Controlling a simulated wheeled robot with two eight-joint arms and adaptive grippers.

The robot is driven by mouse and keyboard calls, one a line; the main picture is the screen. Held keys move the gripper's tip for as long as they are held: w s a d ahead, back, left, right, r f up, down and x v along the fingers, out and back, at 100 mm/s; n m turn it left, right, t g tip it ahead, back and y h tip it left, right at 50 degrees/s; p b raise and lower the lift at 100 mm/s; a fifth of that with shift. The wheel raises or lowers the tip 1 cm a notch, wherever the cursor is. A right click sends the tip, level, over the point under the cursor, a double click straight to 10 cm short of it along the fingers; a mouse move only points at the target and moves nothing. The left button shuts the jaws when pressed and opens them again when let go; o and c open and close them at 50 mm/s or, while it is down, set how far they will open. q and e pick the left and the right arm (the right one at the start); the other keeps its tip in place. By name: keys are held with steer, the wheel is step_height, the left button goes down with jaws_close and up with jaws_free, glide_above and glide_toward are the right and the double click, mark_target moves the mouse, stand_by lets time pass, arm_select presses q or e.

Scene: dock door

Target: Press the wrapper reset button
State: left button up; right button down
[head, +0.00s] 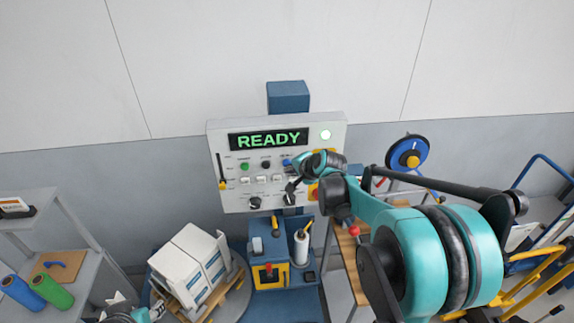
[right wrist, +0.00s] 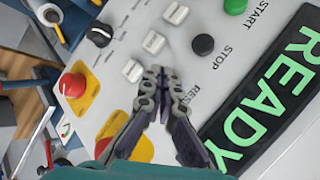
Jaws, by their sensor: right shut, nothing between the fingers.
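The grey control panel (head: 235,190) carries a lit READY display (head: 268,139). A green START button (head: 245,167) and a black STOP button (head: 265,165) sit below it; they also show in the right wrist view as the green button (right wrist: 235,5) and the black button (right wrist: 203,44). A blue button (head: 287,162) is to their right, partly covered by my right arm. My right gripper (head: 291,184) is shut and empty in front of the panel. In the right wrist view, its fingertips (right wrist: 158,73) cover the place in line beyond STOP. Contact cannot be told. A small part of my left arm shows at bottom left.
White switches (right wrist: 153,42) and a black knob (right wrist: 100,35) are close to the fingertips. A red mushroom button on yellow (right wrist: 75,86) is nearby. White boxes (head: 190,262) on a pallet stand below left, a blue machine (head: 266,255) below the panel.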

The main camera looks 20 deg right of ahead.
steer(key=shift+s, duration=0.1)
steer(key=shift+s+a, duration=0.2)
steer(key=shift+s, duration=0.6)
steer(key=shift+s+a, duration=0.15)
steer(key=shift+s, duration=0.6)
steer(key=shift+s+a, duration=0.2)
steer(key=shift+s, duration=0.6)
steer(key=s+a+f+n+g+b, duration=0.1)
steer(key=s+f+n+b, duration=0.3)
steer(key=s+f+b, duration=0.4)
steer(key=s+a+f+n+h+b, duration=0.1)
steer(key=s+a+f+n+b, duration=0.3)
steer(key=s+f+b, duration=0.5)
steer(key=s+a+f+n+g+b, duration=0.1)
steer(key=s+a+f+n+b, duration=0.2)
steer(key=s+f+n+b, duration=0.2)
steer(key=s+f+b, duration=0.3)
steer(key=f+b, duration=0.3)
steer(key=f, duration=0.1)
steer(key=shift+s+a+f+n+g+h, duration=0.15)
steer(key=shift+s+n+g+h, duration=0.15)
steer(key=shift+n, duration=0.1)
